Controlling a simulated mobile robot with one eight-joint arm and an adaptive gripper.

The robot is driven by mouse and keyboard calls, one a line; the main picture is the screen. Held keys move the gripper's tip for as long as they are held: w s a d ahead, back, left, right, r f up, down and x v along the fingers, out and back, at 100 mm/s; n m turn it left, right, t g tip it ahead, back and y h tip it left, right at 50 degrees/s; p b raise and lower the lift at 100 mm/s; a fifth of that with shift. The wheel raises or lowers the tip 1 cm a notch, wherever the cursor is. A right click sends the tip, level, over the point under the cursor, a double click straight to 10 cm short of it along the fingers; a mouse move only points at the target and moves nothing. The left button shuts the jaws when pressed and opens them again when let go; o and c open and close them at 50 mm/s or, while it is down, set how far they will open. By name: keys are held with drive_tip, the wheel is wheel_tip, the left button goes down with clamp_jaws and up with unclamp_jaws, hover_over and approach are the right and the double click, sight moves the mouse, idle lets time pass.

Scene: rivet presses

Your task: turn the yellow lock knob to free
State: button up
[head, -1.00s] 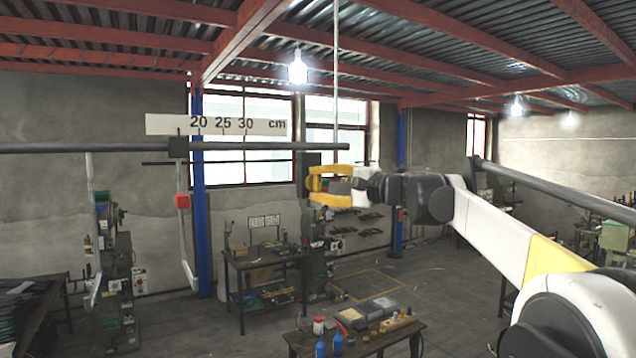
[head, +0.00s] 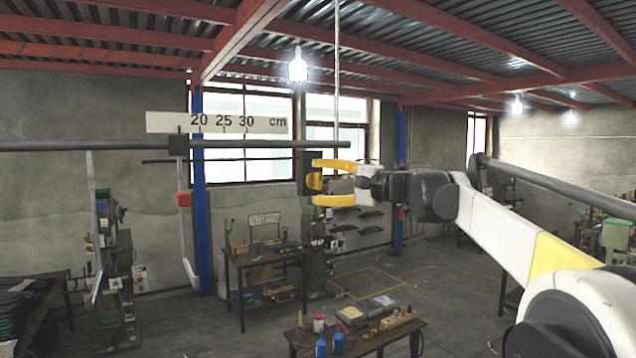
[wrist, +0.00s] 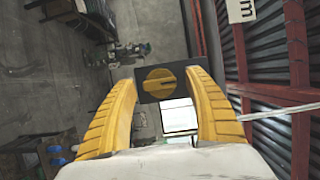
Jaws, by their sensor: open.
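The yellow lock knob (wrist: 160,84) is round with a dark slot or pointer line, mounted on a dark plate (wrist: 182,68). In the wrist view it lies between and just beyond the yellow fingers of my gripper (wrist: 168,90). In the head view the knob (head: 314,181) shows against the dark plate (head: 305,174), left of my gripper (head: 333,183). My gripper is open, with one finger above and one below the knob's height. Whether the fingers touch the knob cannot be told.
A thin vertical rod (head: 337,90) rises behind the knob. A workbench (head: 380,337) with tools stands below.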

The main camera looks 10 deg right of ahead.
drive_tip(key=v, duration=1.1)
drive_tip(key=shift+s, duration=0.1)
drive_tip(key=s+a+f+n+g+h+b, duration=0.15)
drive_tip(key=s+a+f+b, duration=0.45)
drive_tip(key=f, duration=0.8)
drive_tip(key=s+a+f+n+g+h+b, duration=0.15)
drive_tip(key=s+f+b, duration=0.25)
drive_tip(key=f+b, duration=0.65)
drive_tip(key=s+a+f+n+g+h+b, duration=0.15)
drive_tip(key=s+a+f+b, duration=0.3)
drive_tip(key=f, duration=1.15)
drive_tip(key=s+d+f+n+h+b, duration=0.1)
drive_tip(key=s+f+b, duration=0.5)
drive_tip(key=f, duration=0.8)
drive_tip(key=s+d+f+n+g+h+b, duration=0.1)
drive_tip(key=s+f+b, duration=0.5)
drive_tip(key=f, duration=0.8)
drive_tip(key=s+d+f+n+g+h+b, duration=0.1)
drive_tip(key=s+d+f+n+h+b, duration=0.1)
drive_tip(key=s+f+h+b, duration=0.3)
wheel_tip(320, 180, down, 9)
drive_tip(key=s+n+b, duration=0.1)
drive_tip(key=b, duration=0.3)
drive_tip(key=shift+s+d+f+b, duration=0.2)
drive_tip(key=shift+s+d+b, duration=0.05)
drive_tip(key=shift+s+b, duration=0.15)
